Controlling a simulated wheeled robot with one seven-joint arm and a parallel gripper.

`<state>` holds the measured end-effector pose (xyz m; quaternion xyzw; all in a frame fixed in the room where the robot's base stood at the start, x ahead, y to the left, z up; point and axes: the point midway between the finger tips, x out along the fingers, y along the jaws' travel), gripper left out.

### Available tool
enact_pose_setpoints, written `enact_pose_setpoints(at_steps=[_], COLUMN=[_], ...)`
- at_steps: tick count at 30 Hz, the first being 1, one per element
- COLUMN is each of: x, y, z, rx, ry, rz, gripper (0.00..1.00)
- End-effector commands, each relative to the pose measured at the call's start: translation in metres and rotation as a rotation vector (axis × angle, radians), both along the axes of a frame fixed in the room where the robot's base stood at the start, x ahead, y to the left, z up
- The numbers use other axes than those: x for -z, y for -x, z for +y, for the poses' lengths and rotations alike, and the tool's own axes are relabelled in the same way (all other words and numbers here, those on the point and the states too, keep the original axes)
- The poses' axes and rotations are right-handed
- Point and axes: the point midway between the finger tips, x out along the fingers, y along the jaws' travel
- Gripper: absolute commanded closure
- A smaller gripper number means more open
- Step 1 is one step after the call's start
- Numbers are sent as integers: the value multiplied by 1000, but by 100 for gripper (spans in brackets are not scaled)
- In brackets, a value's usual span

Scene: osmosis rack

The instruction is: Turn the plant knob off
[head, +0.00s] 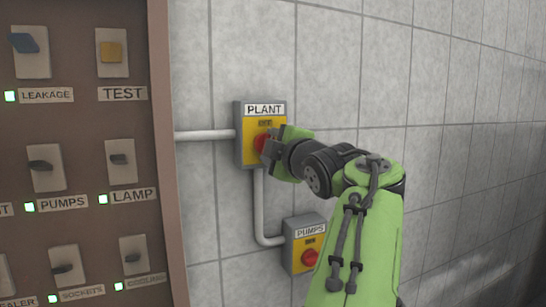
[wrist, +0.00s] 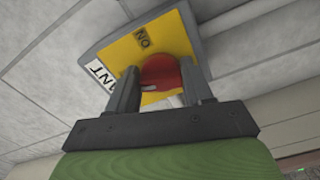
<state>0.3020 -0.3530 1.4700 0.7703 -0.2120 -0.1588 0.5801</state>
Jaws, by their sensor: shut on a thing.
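The plant switch box (head: 245,117) is on the tiled wall, grey with a yellow face and a PLANT label. Its red knob (head: 261,142) is partly hidden by my gripper (head: 271,147). In the wrist view the red knob (wrist: 161,71) sits between the two fingers of my gripper (wrist: 158,88), which is shut on it. The yellow face (wrist: 172,40) shows a small label by the knob that reads as ON, upside down in this view. The knob's exact angle is hard to tell.
A brown panel (head: 85,130) with several switches and green lights stands at left. Pipes (head: 261,205) run along the wall. The wall at right is bare.

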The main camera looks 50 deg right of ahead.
Motion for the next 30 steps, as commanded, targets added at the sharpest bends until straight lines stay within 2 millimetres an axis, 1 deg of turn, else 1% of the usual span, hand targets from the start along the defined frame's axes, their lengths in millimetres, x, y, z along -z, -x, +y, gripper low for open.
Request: enact_pose_setpoints(at_steps=[1,6,12,19,30], x=[3,1,1,0,0], y=[0,0,0,0,0], z=[-1,-1,-1,-1,-1], rx=[0,0,-1,-1,-1], ry=[27,126,204,245,252], rz=[21,80,127,152,156], gripper=[80,80,80,80,80])
